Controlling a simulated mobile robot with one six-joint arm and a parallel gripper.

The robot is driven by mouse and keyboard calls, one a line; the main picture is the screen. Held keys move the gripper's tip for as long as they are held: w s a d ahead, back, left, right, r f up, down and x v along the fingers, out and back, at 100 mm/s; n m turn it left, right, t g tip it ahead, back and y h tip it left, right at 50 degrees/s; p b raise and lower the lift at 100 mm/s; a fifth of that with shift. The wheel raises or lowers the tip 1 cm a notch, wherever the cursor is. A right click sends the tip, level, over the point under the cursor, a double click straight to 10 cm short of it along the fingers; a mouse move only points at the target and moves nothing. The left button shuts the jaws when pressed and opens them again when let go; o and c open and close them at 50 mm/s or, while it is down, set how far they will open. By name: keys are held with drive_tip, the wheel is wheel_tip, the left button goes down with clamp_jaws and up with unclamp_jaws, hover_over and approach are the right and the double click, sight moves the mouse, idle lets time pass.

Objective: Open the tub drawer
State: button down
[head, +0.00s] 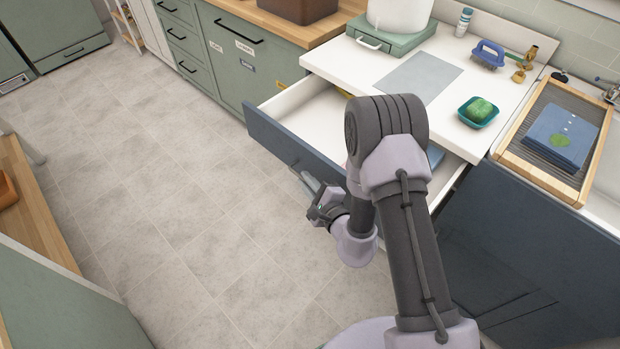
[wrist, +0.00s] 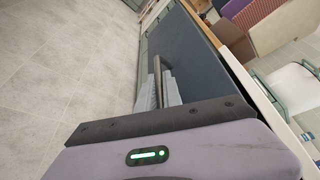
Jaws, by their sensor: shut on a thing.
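A drawer with a dark blue front (head: 280,138) stands well out from under the white counter, its white inside (head: 325,120) showing. My gripper (head: 304,178) is at the outer face of this front, shut on the drawer's handle. In the wrist view, my gripper's pale fingers (wrist: 160,92) close around the grey bar handle (wrist: 158,68) on the dark blue front (wrist: 190,55). My arm hides the right part of the drawer; a bit of something blue (head: 435,155) shows inside.
The white counter (head: 480,80) carries a white tub (head: 399,14) on a green base, a blue brush (head: 488,53) and a teal dish (head: 479,111) with a green sponge. A wooden rack (head: 540,170) holds a blue folded cloth. The tiled floor (head: 150,170) left of the drawer is clear.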

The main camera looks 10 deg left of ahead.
drive_tip(key=shift+s+a, duration=0.35)
drive_tip(key=shift+s, duration=0.2)
drive_tip(key=c, duration=1.5)
unclamp_jaws()
